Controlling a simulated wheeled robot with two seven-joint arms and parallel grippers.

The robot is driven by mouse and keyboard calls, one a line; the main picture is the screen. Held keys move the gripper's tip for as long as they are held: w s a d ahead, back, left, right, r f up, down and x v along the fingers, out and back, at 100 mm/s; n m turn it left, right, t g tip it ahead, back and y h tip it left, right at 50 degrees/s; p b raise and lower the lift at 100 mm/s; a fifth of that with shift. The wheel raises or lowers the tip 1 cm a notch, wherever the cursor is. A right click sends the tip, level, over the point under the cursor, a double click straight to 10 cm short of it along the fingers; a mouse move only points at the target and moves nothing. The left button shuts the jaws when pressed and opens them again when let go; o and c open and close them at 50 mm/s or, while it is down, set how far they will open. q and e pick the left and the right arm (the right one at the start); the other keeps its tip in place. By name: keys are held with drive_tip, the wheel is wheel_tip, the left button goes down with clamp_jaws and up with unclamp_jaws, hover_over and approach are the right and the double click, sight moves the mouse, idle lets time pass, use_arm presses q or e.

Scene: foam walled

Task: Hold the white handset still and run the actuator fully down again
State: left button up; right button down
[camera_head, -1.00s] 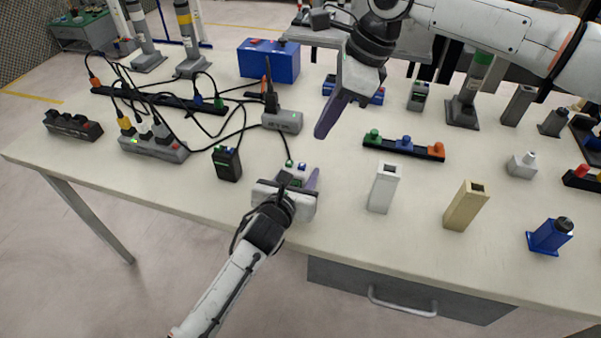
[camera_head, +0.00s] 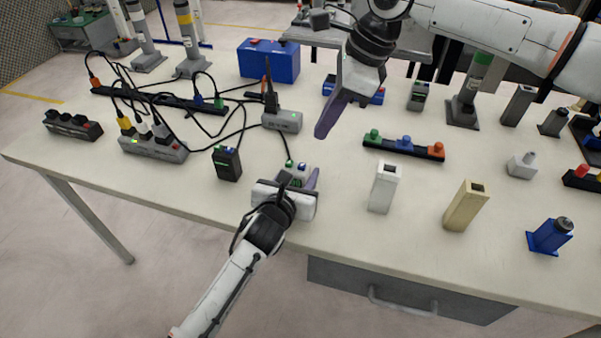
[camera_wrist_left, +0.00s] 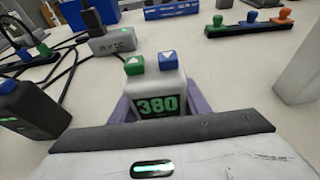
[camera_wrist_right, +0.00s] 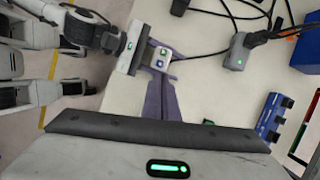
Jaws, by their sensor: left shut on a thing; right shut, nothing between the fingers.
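The white handset (camera_wrist_left: 160,88) has a green and a blue arrow button on top and a green "380" on its dark display. My left gripper (camera_head: 302,178) is shut on it, with purple fingers on both sides, near the table's front edge. The handset's top (camera_head: 299,168) shows small in the head view; it also shows in the right wrist view (camera_wrist_right: 161,59). My right gripper (camera_head: 323,132) is shut and empty above the table, behind and right of the handset, apart from it. I cannot tell which column is the actuator.
A black handset (camera_head: 228,163) stands left of the white one. Grey boxes (camera_head: 283,121) and tangled cables fill the left side. A three-knob black bar (camera_head: 403,147), a white block (camera_head: 384,187) and a beige block (camera_head: 466,206) stand at right. A column (camera_head: 466,105) stands behind.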

drive_tip(key=s+a+f+n+t, duration=0.1)
drive_tip(key=a+f+n, duration=0.1)
drive_tip(key=n, duration=0.7)
drive_tip(key=s+a+f+n+t, duration=0.2)
drive_tip(key=a+n, duration=0.1)
drive_tip(key=n, duration=0.6)
wheel_tip(320, 180, up, 6)
drive_tip(key=w+d+n+t, duration=0.1)
drive_tip(key=n+t, duration=0.3)
drive_tip(key=n, duration=1.1)
drive_tip(key=shift+w+d+t, duration=0.2)
drive_tip(key=shift+w+t, duration=0.2)
drive_tip(key=shift+w, duration=0.4)
drive_tip(key=shift+f, duration=0.1)
hover_over(305, 172)
drive_tip(key=shift+f, duration=4.4)
